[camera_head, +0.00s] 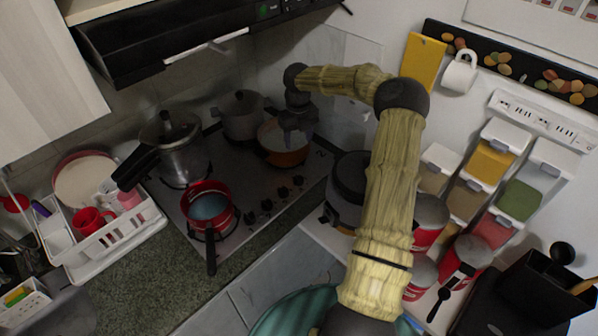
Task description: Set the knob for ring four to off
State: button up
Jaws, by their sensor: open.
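The stove's control knobs (283,192) are several small dark knobs in a row along the right front part of the steel cooktop (250,182). Their markings are too small to read, so I cannot tell which belongs to ring four or how any is turned. My gripper (297,138) is dark and open, pointing down over the orange pot (284,157) at the back right of the cooktop. It is beyond the knobs and apart from them. Its fingertips are hard to make out against the pot.
A red pan (208,206) with a dark handle sits at front left, a pressure cooker (177,150) at back left and a grey pot (241,115) behind. A black-lidded cooker (350,178) stands right of the knobs. The range hood (190,42) hangs above.

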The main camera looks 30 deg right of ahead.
aim_at(299, 178)
jog(key=shift+d+m, duration=0.1)
jog(key=shift+m, duration=0.5)
notch_tip(299, 178, down, 17)
jog(key=p, duration=0.5)
jog(key=shift+f, duration=0.15)
jog(key=c, duration=0.9)
